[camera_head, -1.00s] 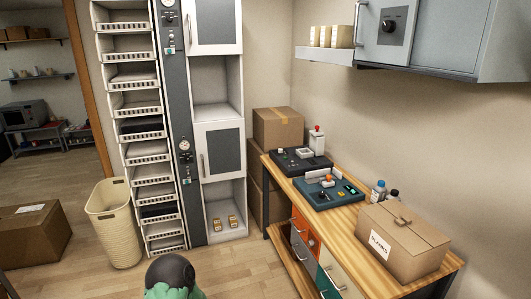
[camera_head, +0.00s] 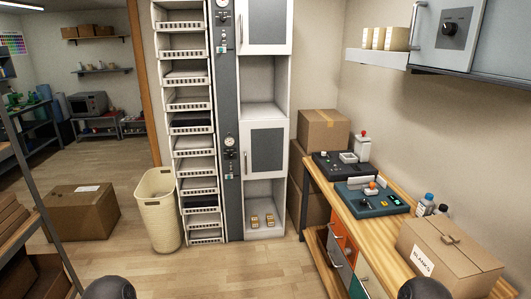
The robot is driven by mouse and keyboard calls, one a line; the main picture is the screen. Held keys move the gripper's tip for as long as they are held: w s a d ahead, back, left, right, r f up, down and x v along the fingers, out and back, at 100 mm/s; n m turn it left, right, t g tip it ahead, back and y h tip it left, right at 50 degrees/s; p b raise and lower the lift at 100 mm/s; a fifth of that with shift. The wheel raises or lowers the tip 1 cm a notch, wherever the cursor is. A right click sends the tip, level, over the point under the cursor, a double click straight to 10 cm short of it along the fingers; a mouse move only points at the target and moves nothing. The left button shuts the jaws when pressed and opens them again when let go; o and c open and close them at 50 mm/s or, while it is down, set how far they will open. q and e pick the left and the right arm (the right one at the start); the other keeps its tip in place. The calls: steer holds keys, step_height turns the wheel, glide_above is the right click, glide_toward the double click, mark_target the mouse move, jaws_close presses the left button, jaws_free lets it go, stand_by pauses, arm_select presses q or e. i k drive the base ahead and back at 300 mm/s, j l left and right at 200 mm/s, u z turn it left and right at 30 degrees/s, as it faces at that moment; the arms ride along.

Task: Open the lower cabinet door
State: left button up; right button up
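The lower cabinet door (camera_head: 267,150) is a white-framed door with a grey panel, in the tall white cabinet at the upper middle of the head view. It looks shut. Its upright handle (camera_head: 246,163) is on the door's left side. An open compartment lies above it, and another below it holds a few small tan items (camera_head: 263,220). Neither gripper is in view. Only dark rounded parts, which look like my own arms, show at the bottom edge.
A wooden workbench (camera_head: 372,228) with devices and a cardboard box (camera_head: 450,258) stands at the right. A cream basket (camera_head: 158,215) and a floor box (camera_head: 82,212) are at the left. A shelf rack (camera_head: 20,235) edges the far left. The floor before the cabinet is clear.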

mark_target(264, 144)
steer(key=i+j, duration=0.25)
steer(key=i, duration=0.15)
steer(key=i+j, duration=0.2)
steer(key=i, duration=0.2)
steer(key=i+j, duration=0.25)
steer(key=i, duration=0.15)
